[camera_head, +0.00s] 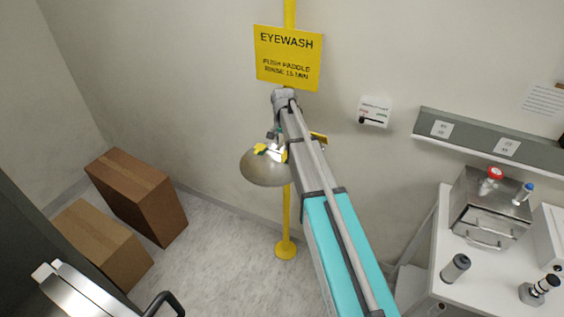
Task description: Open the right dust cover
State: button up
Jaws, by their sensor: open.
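The eyewash station has a round metal bowl (262,172) on a yellow pole (287,218), below a yellow EYEWASH sign (288,58). Small yellow and green fittings (262,149) show above the bowl. A yellow piece (319,138) sticks out to the right of my arm. My arm covers the right side of the bowl, and I cannot make out the right dust cover for certain. My gripper (274,135) points down over the bowl from the arm's bent end. It is open and small in view; I see nothing between its fingers, and cannot tell whether it touches a fitting.
Two cardboard boxes (138,190) stand on the floor at left. A white bench (440,270) with a metal box (490,205) and small bottles is at right, under a grey wall rail (475,140). Floor around the pole's base looks clear.

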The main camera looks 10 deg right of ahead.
aim_at(282, 157)
jog(key=shift+f+b, duration=3.65)
jog(key=shift+f, duration=0.3)
grip_shut()
jog(key=shift+a, duration=0.2)
jog(key=shift+d, duration=0.15)
